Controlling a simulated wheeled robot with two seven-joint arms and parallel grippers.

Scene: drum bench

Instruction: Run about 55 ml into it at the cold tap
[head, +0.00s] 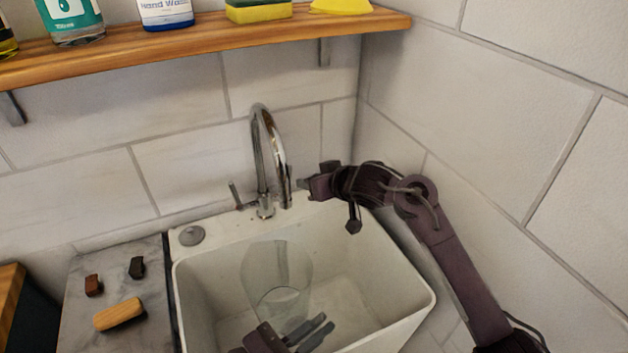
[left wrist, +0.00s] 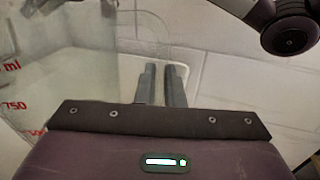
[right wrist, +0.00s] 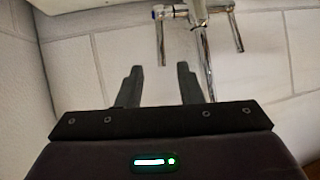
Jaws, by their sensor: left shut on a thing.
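A clear beaker (head: 277,268) is upright in the white sink (head: 412,297), below the chrome tap's spout (head: 287,190). In the left wrist view the beaker (left wrist: 62,75) has red volume marks; I cannot make out any water in it. No stream shows at the spout.
A second lever (head: 236,193) stands left of the tap. A wooden shelf (head: 200,45) with bottles and sponges hangs above. A grey counter (head: 80,325) with several small blocks lies left of the sink. Tiled walls close in behind and to the right.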

